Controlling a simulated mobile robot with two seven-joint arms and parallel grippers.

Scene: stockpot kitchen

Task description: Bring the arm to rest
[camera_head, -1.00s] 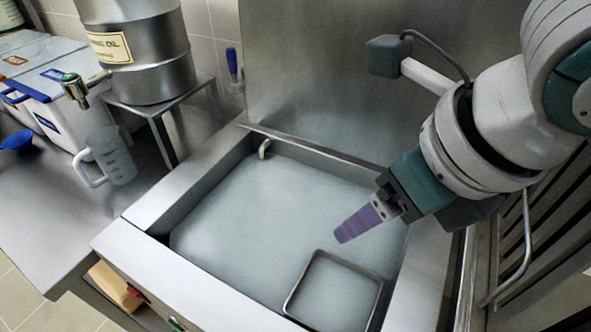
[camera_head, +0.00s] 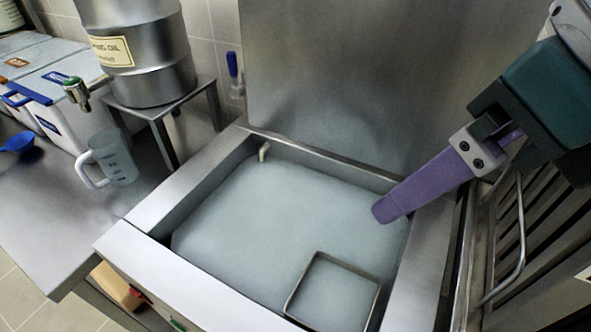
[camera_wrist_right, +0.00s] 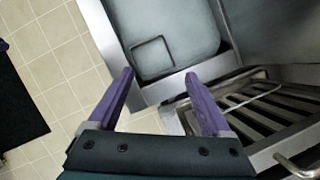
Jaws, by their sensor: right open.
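My right gripper (camera_head: 383,212) comes in from the right in the head view, with purple fingers above the right part of a steel basin (camera_head: 160,205) filled with pale liquid. In the right wrist view the two purple fingers (camera_wrist_right: 158,76) stand wide apart with nothing between them. Beyond them the wrist view shows the basin's near rim (camera_wrist_right: 168,88) and a rack of bars. My left gripper is in neither view.
A square wire frame (camera_head: 318,253) sits at the basin's front right corner. A slatted rack (camera_head: 545,235) with a handle is on the right. A clear jug (camera_head: 118,165), a blue scoop (camera_head: 18,142) and a steel oil drum (camera_head: 150,75) stand at the left.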

